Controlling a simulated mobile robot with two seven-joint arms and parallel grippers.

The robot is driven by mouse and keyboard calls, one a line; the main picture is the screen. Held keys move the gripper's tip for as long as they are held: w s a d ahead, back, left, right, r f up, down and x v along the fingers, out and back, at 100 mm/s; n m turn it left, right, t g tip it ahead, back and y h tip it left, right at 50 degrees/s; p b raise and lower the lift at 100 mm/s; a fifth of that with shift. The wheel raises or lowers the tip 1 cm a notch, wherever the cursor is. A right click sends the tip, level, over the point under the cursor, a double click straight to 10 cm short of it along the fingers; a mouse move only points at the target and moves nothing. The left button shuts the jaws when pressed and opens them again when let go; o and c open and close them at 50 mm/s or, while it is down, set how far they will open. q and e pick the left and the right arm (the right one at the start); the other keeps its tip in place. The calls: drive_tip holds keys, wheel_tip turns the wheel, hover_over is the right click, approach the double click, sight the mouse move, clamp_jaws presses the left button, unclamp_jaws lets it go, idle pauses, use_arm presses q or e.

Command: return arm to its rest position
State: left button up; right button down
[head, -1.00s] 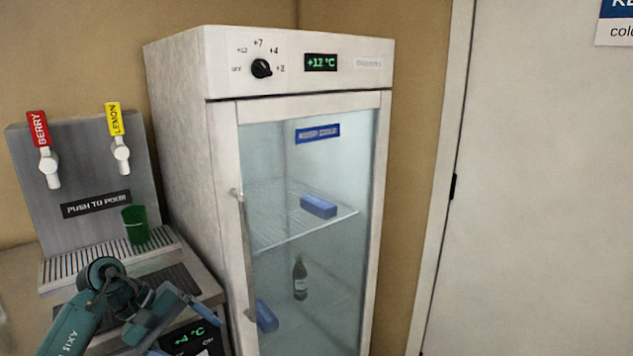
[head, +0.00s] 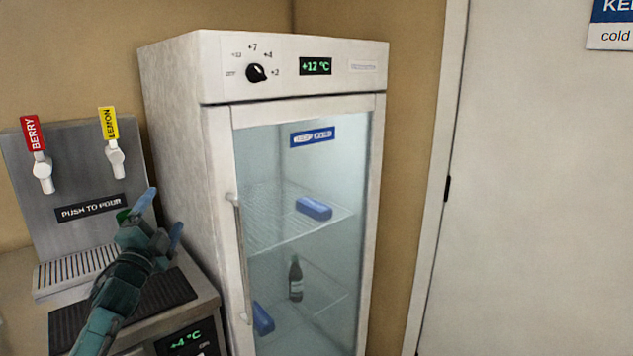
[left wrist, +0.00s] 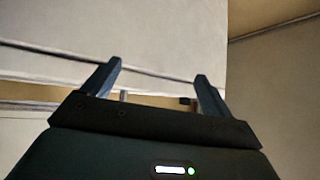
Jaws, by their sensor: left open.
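My left gripper (head: 161,217) is raised in front of the drink dispenser, at the lower left of the head view. Its two blue-grey fingers are apart, pointing up, with nothing between them. In the left wrist view the two open fingers (left wrist: 156,80) also show, empty, against pale flat surfaces. My left arm comes in from the lower left. My right gripper is in neither view.
The dispenser (head: 45,240) has a red BERRY tap and a yellow LEMON tap. Right of the gripper stands a white fridge (head: 175,150), its glass door shut, with blue blocks and a dark bottle (head: 296,278) inside. A pale door (head: 540,200) is at the right.

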use_arm(q)
wheel_tip(320, 180, down, 10)
drive_tip(key=a+n+g+y, duration=0.3)
drive_tip(key=n+g, duration=0.2)
drive_tip(key=n, duration=0.9)
drive_tip(key=s+d+f+m+g+h, duration=0.2)
drive_tip(key=s+d+f, duration=0.65)
drive_tip(key=f, duration=0.35)
drive_tip(key=s+d+f+g+h, duration=0.1)
drive_tip(key=s+d+f, duration=0.3)
drive_tip(key=s, duration=0.6)
drive_tip(key=s+d+f+g+h, duration=0.1)
drive_tip(key=s+d+f, duration=0.3)
drive_tip(key=s, duration=0.6)
drive_tip(key=s+d+f+n+g, duration=0.1)
drive_tip(key=s+d+f, duration=0.3)
drive_tip(key=s, duration=0.6)
drive_tip(key=shift+d+g+h, duration=0.25)
drive_tip(key=shift+g+h, duration=0.15)
drive_tip(key=shift+g, duration=0.3)
